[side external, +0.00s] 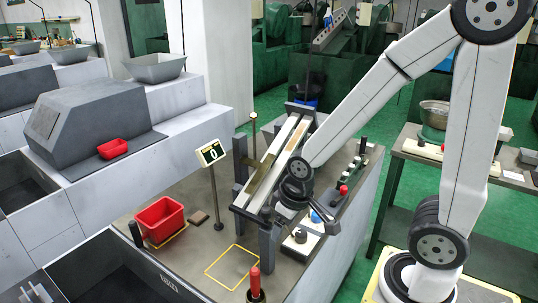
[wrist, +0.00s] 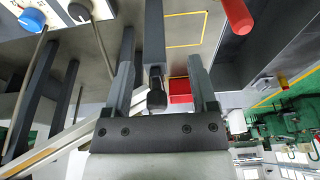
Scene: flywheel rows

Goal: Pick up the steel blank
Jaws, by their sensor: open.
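My gripper (side external: 292,208) is at the lower end of the sloped rail (side external: 283,142) in the side view, which mostly hides its jaws. In the wrist view my gripper (wrist: 162,72) has its two fingers spread apart. A grey post with a dark end piece (wrist: 157,98) shows between the fingers; I cannot tell whether it touches them. I cannot make out the steel blank for certain in either view.
A yellow square outline (side external: 233,267) is empty. A red-handled lever (side external: 254,284) stands at the front. A display post (side external: 212,153) stands beside the rail.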

